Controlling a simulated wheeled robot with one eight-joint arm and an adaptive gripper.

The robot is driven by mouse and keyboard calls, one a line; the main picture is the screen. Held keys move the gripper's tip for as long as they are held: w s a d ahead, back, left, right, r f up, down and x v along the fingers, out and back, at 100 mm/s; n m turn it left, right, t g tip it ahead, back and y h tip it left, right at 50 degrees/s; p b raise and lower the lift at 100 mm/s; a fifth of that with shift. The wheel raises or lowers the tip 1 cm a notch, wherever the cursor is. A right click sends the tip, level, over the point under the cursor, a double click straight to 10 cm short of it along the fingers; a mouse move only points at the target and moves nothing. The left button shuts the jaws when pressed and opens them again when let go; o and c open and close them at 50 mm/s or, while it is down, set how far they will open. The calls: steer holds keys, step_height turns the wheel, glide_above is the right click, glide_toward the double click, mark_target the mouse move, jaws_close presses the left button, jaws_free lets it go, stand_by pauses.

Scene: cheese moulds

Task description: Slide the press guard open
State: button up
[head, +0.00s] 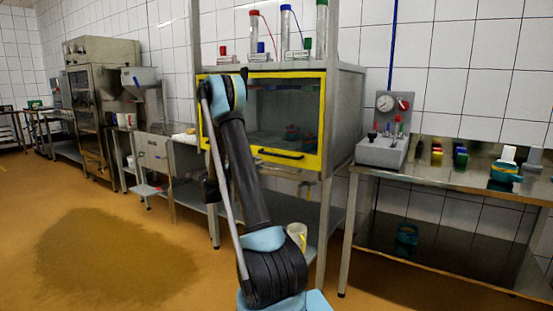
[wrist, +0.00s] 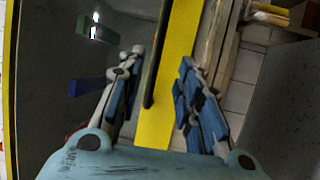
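The press guard (head: 322,110) is a clear panel in a yellow frame, down across the front of the grey press cabinet. Its black bar handle (head: 281,153) is on the lower yellow rail. In the wrist view, the handle (wrist: 151,88) runs along the yellow rail (wrist: 180,35), between my gripper's two fingers. My gripper (wrist: 162,56) is open, with a gap between each finger and the handle; I cannot tell how deep the handle sits between them. In the head view my arm covers the guard's left part, and the fingers are hidden.
A steel table (head: 455,181) to the right bears a control box (head: 384,152) with a gauge and red knob, small coloured blocks and a teal pot (head: 505,173). A whitish bucket (head: 297,236) stands low beside my arm. Open floor lies to the left, with a brown patch.

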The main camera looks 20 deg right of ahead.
mark_target(277, 155)
steer(key=x, duration=1.3)
steer(key=shift+d, duration=0.1)
